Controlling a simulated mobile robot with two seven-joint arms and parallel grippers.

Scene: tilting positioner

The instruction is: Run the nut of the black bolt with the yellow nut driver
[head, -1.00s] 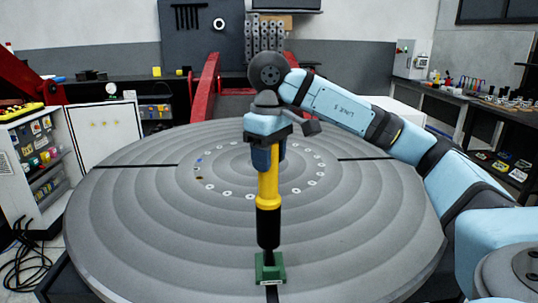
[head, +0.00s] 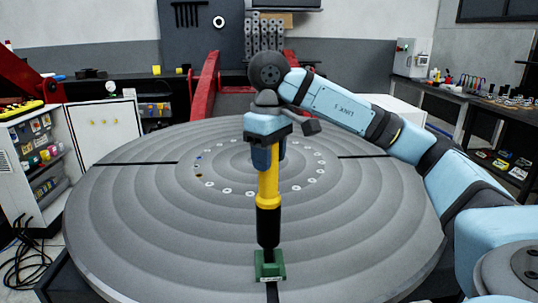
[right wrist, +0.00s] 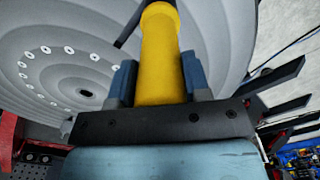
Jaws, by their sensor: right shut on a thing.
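The yellow nut driver (head: 268,187) stands upright with its black lower end (head: 268,225) pointing down. My right gripper (head: 268,155) is shut on its upper part; the right wrist view also shows the yellow body (right wrist: 158,60) between the two blue fingers. The driver's tip meets a small green block (head: 270,266) near the front edge of the round table (head: 120,215). The black bolt and its nut cannot be made out; the driver's tip and the block hide that spot. My left gripper is not in view.
The grey ringed table is otherwise clear, with a ring of small pale discs (head: 226,191) around its middle. Red arms (head: 205,85) rise behind it. A white cabinet (head: 30,160) stands left, a dark workbench (head: 480,135) right.

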